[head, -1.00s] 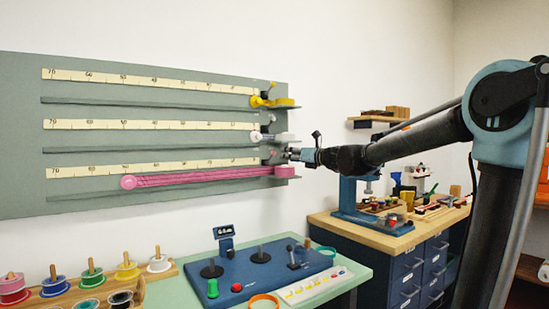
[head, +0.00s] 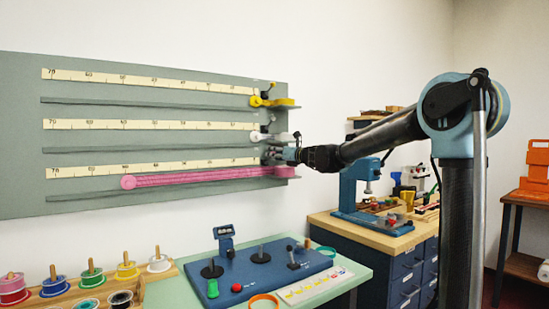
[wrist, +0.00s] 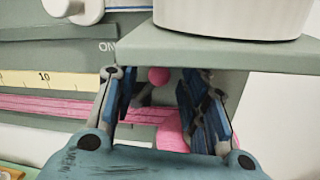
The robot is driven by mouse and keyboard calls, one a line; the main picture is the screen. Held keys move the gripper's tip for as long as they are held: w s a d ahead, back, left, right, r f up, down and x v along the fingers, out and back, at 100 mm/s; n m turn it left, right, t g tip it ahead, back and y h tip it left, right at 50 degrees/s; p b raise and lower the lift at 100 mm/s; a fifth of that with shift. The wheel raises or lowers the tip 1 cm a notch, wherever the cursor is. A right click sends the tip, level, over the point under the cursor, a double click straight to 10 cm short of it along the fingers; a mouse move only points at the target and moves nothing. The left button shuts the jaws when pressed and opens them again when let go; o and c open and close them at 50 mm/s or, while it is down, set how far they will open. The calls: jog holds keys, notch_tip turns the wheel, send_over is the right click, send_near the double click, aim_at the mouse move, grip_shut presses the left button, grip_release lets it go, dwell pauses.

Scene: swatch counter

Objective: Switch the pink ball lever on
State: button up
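The pink ball lever (wrist: 158,76) shows in the wrist view as a small pink ball on a short stem, against the grey-green board. An ON label (wrist: 107,46) is up and to its left. My gripper (wrist: 158,88) is open, with one finger on each side of the ball in the picture; I see no clear contact. In the head view my gripper (head: 271,154) is at the right end of the board's lowest row and hides the pink ball lever there.
A grey shelf (wrist: 210,48) with a white spool (wrist: 230,18) is close above my fingers. A pink spool (wrist: 172,135) and pink ribbon (head: 200,178) are below. Yellow (head: 256,101) and white (head: 256,136) spool rows are higher up. The counter (head: 350,270) is below.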

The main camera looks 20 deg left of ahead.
grip_shut()
jog(key=n, duration=0.1)
jog(key=s+n, duration=0.1)
jog(key=n, duration=0.1)
jog(key=a+n, duration=0.1)
jog(key=shift+s+r+n+h, duration=0.25)
jog(key=shift+r+n+h, duration=0.05)
jog(key=shift+r+h, duration=0.1)
grip_release()
jog(key=v, duration=1.2)
